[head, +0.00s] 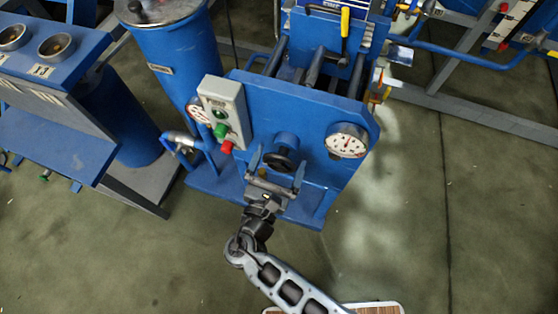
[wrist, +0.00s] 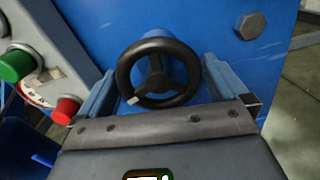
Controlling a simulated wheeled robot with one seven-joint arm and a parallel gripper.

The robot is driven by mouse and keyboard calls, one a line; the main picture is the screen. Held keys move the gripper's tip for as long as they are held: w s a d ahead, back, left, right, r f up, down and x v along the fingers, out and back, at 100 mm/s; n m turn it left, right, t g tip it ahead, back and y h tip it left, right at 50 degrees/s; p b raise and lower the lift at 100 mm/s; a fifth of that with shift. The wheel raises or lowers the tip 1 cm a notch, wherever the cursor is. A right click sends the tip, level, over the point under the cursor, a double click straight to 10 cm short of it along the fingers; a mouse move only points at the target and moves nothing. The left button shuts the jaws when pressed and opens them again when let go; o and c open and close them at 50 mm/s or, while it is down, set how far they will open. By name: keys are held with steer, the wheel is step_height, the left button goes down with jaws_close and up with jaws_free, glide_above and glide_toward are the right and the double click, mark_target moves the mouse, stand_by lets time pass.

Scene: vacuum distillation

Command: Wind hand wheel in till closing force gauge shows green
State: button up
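The black hand wheel (head: 284,158) sits on the blue front plate of the press. In the wrist view the wheel (wrist: 157,80) faces me, with three spokes and a small pale grip at its lower left. My gripper (head: 277,163) is open, one finger on each side of the wheel. The fingers look very close to the rim; I cannot tell whether they touch it. A round white dial gauge (head: 347,141) is at the plate's right; its label and any green zone are too small to read. A second, smaller gauge (head: 197,111) is partly hidden behind the control box.
A grey control box (head: 226,108) with green and red buttons is left of the wheel. A red button (wrist: 66,108) is close to my left finger. A blue tank (head: 175,55) and a bench (head: 55,125) are at left. The floor at right is clear.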

steer(key=v, duration=0.7)
steer(key=shift+s+a+b, duration=0.15)
steer(key=shift+s+b, duration=0.2)
steer(key=shift+b, duration=0.05)
stand_by(1.1)
steer(key=s+d+f+m+g+y, duration=0.3)
steer(key=s+d+f+m+g, duration=0.15)
steer(key=s+d+m, duration=0.2)
steer(key=s+d+f+m+g+y, duration=0.25)
steer(key=s+d+f+m, duration=0.25)
steer(key=s+d, duration=0.3)
steer(key=s+d+r+m+t, duration=0.1)
steer(key=s+d+r+m, duration=0.2)
steer(key=r+m, duration=0.3)
steer(key=s+d+r+m+t, duration=0.2)
steer(key=r+m, duration=0.4)
steer(key=r, duration=0.8)
steer(key=s+d+r+m+t, duration=0.1)
steer(key=s+d+r+m, duration=0.2)
steer(key=r+m, duration=0.4)
step_height(320, 180, up, 3)
steer(key=shift+s+d+r+t+y, duration=0.15)
steer(key=shift+s+d+t+y, duration=0.25)
steer(key=shift+d, duration=0.15)
